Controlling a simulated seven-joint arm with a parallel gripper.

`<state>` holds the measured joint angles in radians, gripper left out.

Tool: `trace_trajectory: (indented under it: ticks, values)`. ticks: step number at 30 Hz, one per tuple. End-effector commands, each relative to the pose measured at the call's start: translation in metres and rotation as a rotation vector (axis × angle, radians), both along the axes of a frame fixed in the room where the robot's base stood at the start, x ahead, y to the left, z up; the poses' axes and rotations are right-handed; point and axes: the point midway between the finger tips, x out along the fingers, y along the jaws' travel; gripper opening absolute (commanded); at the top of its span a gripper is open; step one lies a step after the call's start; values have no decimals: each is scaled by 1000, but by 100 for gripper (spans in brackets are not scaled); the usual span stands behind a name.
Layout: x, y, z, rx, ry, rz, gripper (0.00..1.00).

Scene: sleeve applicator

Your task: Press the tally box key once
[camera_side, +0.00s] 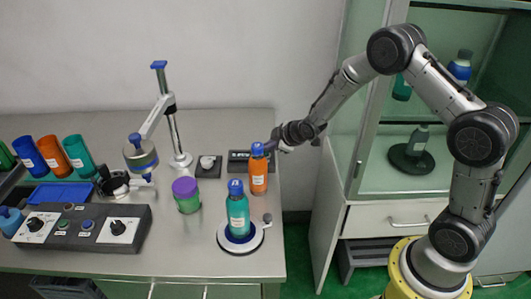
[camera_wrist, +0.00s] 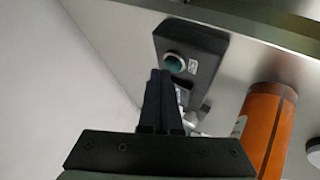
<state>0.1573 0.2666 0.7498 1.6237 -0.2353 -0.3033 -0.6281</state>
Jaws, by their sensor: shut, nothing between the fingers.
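The tally box (camera_side: 237,157) is a dark, low box at the back right of the steel table, partly hidden by the orange bottle. In the wrist view I take the dark long box (camera_wrist: 205,45) to be it, with a round teal key (camera_wrist: 174,63) and a small white label. My gripper (camera_side: 272,147) is shut and empty, at the right end of the box and close behind the orange bottle's blue cap. In the wrist view my closed fingertips (camera_wrist: 160,73) appear just beside the key. I cannot tell whether they touch it.
An orange bottle (camera_side: 259,180) stands close in front of the box; it also shows in the wrist view (camera_wrist: 266,125). A teal bottle (camera_side: 238,215) stands on a round white base. A small dark box with a white knob (camera_side: 208,163) sits left of the tally box.

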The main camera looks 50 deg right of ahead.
Motion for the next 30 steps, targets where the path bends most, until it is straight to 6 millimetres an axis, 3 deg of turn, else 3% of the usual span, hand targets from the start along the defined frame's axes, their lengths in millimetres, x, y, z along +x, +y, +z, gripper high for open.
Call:
trace_trajectory:
  ticks: [30]
  values:
    - [0,0,-9,-1,0,1,0]
